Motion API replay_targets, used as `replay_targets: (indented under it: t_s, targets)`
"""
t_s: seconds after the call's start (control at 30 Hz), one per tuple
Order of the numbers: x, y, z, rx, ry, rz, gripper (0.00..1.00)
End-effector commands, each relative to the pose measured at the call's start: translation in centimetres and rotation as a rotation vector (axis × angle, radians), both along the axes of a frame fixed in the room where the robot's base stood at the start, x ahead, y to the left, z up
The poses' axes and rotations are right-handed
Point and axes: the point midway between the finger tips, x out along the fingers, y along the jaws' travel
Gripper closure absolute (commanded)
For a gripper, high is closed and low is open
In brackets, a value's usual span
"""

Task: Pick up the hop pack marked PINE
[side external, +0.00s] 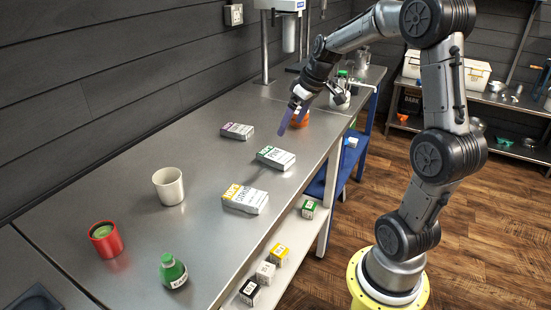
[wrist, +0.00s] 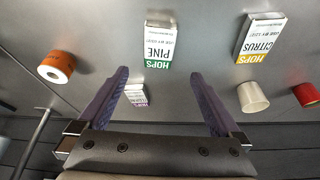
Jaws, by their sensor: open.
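The hop pack marked PINE (side external: 276,158), white with a green end, lies flat on the steel bench in the side view. In the wrist view the PINE pack (wrist: 158,42) is ahead of the fingertips, its label readable upside down. My gripper (side external: 284,130) is open and empty above the bench, just behind the PINE pack and apart from it. In the wrist view the two purple fingers of my gripper (wrist: 160,75) are spread wide, with nothing held between them.
A yellow-ended CITRUS pack (side external: 245,199) lies in front of PINE, and a purple-ended pack (side external: 237,131) lies behind left. An orange roll (side external: 301,119) is close to my gripper. A white cup (side external: 169,187), red tin (side external: 105,239) and green bottle (side external: 173,271) stand left. Bench between them is bare.

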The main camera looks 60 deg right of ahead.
Motion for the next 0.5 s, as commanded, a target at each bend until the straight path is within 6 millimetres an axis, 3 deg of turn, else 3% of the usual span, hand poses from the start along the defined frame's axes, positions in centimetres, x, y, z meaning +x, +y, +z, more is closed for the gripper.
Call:
replay_targets:
  t_s: [0.5]
  targets:
    - [2.9, -0.3, -7.2, 0.001, 0.002, -0.002, 0.0]
